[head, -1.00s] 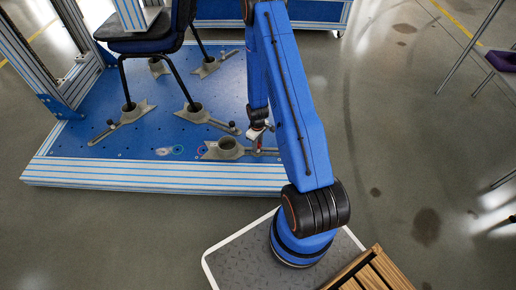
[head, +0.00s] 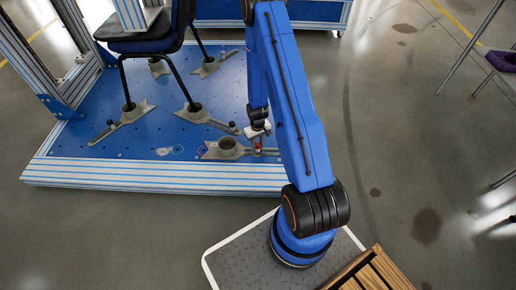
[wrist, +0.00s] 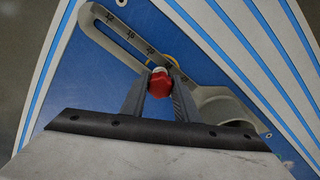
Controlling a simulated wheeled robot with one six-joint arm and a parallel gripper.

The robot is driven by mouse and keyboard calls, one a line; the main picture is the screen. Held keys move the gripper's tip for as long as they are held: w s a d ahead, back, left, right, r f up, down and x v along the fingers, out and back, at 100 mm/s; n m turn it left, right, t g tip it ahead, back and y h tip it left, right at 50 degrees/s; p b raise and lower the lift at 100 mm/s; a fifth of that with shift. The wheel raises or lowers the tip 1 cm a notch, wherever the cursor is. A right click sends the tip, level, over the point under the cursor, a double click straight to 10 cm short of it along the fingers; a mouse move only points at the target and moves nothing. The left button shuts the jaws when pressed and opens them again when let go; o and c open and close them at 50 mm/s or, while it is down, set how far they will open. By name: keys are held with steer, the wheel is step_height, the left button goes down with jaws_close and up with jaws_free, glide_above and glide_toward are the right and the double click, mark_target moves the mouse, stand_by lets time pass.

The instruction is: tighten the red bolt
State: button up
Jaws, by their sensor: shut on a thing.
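The red bolt (wrist: 160,84) shows in the wrist view as a red head between the two grey fingers of my gripper (wrist: 160,75). The gripper is shut on it. A slotted grey clamp (wrist: 114,30) with number marks lies just beyond the bolt, its slot running diagonally. In the head view my gripper (head: 257,138) points down at the clamp's slotted arm, next to its round cup (head: 228,147). The bolt's shaft is hidden, and I cannot tell how deep it sits.
The blue platform (head: 120,143) with striped edges carries several other grey clamps under the legs of a dark chair (head: 150,42). A wooden slatted piece (head: 370,270) lies at the lower right. The grey floor on the right is largely clear.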

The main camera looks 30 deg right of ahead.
steer(key=m, duration=0.3)
steer(key=o, duration=1)
steer(key=shift+o, duration=0.2)
steer(key=shift+r, duration=0.1)
step_height(320, 180, up, 17)
steer(key=shift+r, duration=0.1)
